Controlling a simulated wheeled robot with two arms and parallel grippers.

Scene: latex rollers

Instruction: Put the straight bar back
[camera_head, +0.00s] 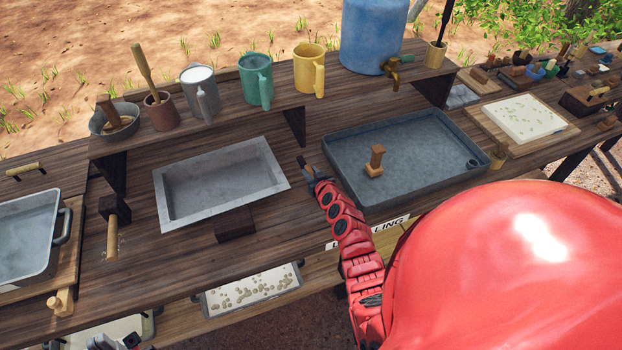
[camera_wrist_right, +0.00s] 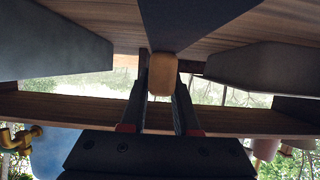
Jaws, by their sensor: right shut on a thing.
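My right gripper (camera_head: 306,168) is at the end of the red arm, over the dark bench between the grey basin and the blue-grey tray. In the right wrist view it is shut on a tan wooden piece (camera_wrist_right: 162,76), like a handle end. A dark grey shape (camera_wrist_right: 190,22) adjoins this piece; I cannot tell whether they are one straight bar. The held piece is tiny in the head view. My left gripper (camera_head: 108,342) is low at the left, mostly cut off by the bottom edge; its jaws are unclear.
The grey basin (camera_head: 167,205) is left of my right gripper, and the tray (camera_head: 425,185) with a wooden-knobbed piece (camera_head: 375,160) is right. A raised shelf (camera_head: 225,118) with several mugs and pots stands behind. A blue tank (camera_head: 370,35) is at the back.

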